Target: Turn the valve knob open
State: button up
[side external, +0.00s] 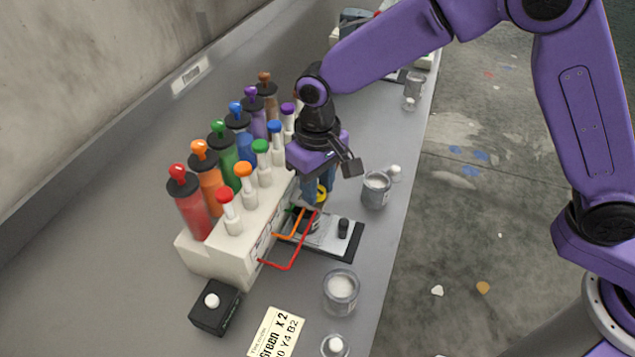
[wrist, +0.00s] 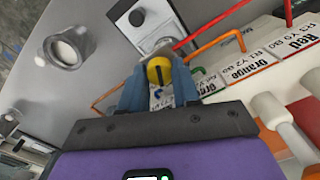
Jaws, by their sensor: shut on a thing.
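The valve knob (wrist: 158,70) is yellow with a dark line across its face. In the wrist view it sits between the two blue fingers of my gripper (wrist: 159,80), which is shut on it. The knob's exact turn angle is hard to tell.
Several coloured paint bottles stand in the rack. Orange and red bent tubes (side external: 289,267) run near the knob. A scale-like plate (side external: 335,238) with a black knob lies in front. Glass jars (side external: 341,290) and a black box (side external: 216,307) stand nearby. The bench's right edge is close.

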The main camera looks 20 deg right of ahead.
aim_at(319, 190)
jog(key=n, duration=0.5)
jog(key=shift+r, duration=0.1)
dwell(0.5)
jog(key=o, duration=1.1)
jog(key=shift+c, duration=0.2)
notch_tip(319, 190, up, 17)
jog(key=shift+r, duration=0.2)
jog(key=shift+d, duration=0.15)
jog(key=s+d+f+n, duration=0.1)
jog(key=s+d+f, duration=0.2)
jog(key=s+d, duration=0.5)
jog(key=s+d+f+n, duration=0.1)
jog(key=s+d+f, duration=0.2)
jog(key=s+d, duration=0.5)
jog(key=s+d+f+n, duration=0.1)
jog(key=s+d+f, duration=0.2)
jog(key=s+d, duration=0.6)
jog(key=d, duration=0.3)
jog(key=shift+d+f+n, duration=0.3)
jog(key=shift+n, duration=0.1)
